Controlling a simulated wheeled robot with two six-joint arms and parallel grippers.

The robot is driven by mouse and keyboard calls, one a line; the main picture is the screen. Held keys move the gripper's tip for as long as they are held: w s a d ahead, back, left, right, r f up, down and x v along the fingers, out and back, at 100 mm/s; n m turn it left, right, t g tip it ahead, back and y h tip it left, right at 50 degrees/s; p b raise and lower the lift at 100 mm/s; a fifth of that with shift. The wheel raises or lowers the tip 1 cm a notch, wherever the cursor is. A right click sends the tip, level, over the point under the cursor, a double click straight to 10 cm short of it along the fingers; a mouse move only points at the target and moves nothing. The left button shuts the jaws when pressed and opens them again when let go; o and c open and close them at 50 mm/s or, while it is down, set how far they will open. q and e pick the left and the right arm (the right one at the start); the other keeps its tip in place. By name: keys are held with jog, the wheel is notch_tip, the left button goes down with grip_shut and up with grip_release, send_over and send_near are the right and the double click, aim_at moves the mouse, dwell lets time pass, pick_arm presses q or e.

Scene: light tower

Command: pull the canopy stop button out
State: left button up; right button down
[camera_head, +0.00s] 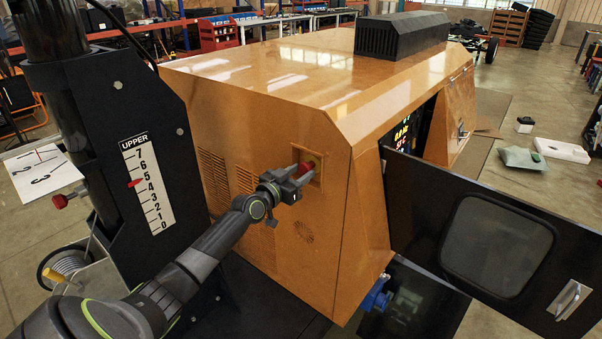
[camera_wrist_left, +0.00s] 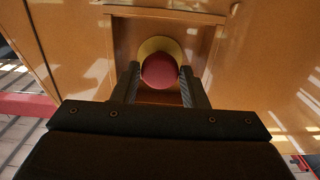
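The canopy stop button is a red mushroom head (camera_wrist_left: 160,71) on a yellow base (camera_wrist_left: 160,45), set in a square recess in the orange canopy's side. In the head view the red button (camera_head: 307,168) is partly hidden by my left gripper (camera_head: 303,174). In the left wrist view my left gripper (camera_wrist_left: 160,88) has one finger on each side of the red head. The fingers lie close against it, with no clear gap. My right gripper is not in view.
The orange canopy (camera_head: 270,75) fills the middle. A dark door (camera_head: 450,210) stands open at right, beside a lit display (camera_head: 402,135). A black mast with an UPPER scale (camera_head: 147,185) stands at left, close to my left arm. A red knob (camera_head: 60,201) sits beside it.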

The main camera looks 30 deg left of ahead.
pick_arm(q)
jog(key=o, duration=0.4)
jog(key=shift+s, duration=0.25)
jog(key=shift+s+a+p, duration=0.25)
jog(key=shift+s+p, duration=0.85)
jog(key=shift+s, duration=1.8)
jog(key=shift+s+a+p, duration=0.2)
jog(key=shift+s+p, duration=0.85)
jog(key=shift+s, duration=1.8)
jog(key=shift+s+a+p, duration=0.25)
jog(key=shift+s+p, duration=0.85)
jog(key=shift+s, duration=1.8)
